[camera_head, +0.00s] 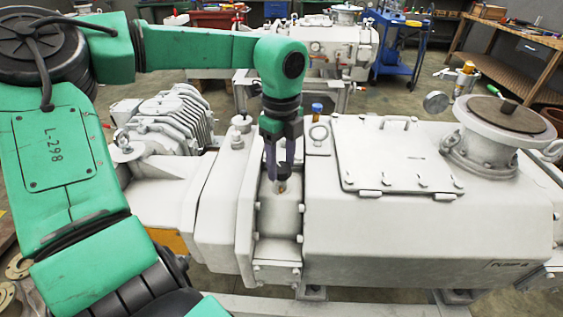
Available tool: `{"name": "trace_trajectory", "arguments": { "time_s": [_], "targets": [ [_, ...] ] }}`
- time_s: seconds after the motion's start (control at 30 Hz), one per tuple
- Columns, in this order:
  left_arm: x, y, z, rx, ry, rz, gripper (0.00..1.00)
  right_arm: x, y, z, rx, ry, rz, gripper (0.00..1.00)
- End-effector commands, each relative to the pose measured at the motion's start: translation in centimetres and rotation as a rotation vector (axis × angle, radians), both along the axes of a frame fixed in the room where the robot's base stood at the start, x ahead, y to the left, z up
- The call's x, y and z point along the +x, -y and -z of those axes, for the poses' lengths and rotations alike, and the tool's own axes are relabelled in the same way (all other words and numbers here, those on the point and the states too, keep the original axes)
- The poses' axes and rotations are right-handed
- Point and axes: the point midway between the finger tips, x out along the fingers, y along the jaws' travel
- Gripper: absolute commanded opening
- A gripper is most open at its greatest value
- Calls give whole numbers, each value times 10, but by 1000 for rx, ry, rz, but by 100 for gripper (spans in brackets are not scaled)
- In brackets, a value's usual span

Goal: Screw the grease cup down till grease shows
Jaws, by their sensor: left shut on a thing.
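My left arm comes in from the left, and its gripper (281,184) points straight down over a white section of the vacuum pump (420,230). The fingertips are shut on a small brass-coloured piece, the grease cup (282,189), at the top of that section. The fingers hide most of the cup. I cannot tell whether any grease shows around it. My right gripper is not in view.
A bolted cover plate (395,155) with a handle and a flanged port (505,120) lie further right. A finned motor (165,125) is at left.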

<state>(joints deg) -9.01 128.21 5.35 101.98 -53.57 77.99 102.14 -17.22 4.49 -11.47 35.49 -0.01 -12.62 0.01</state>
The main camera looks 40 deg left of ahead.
Motion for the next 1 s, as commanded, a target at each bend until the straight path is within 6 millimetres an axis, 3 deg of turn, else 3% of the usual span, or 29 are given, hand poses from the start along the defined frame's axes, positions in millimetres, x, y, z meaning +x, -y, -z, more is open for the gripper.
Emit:
{"name": "trace_trajectory", "arguments": {
  "time_s": [1.0],
  "targets": [
    [1, 0, -1, 2, 4, 919, 0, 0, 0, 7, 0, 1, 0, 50]
  ]
}}
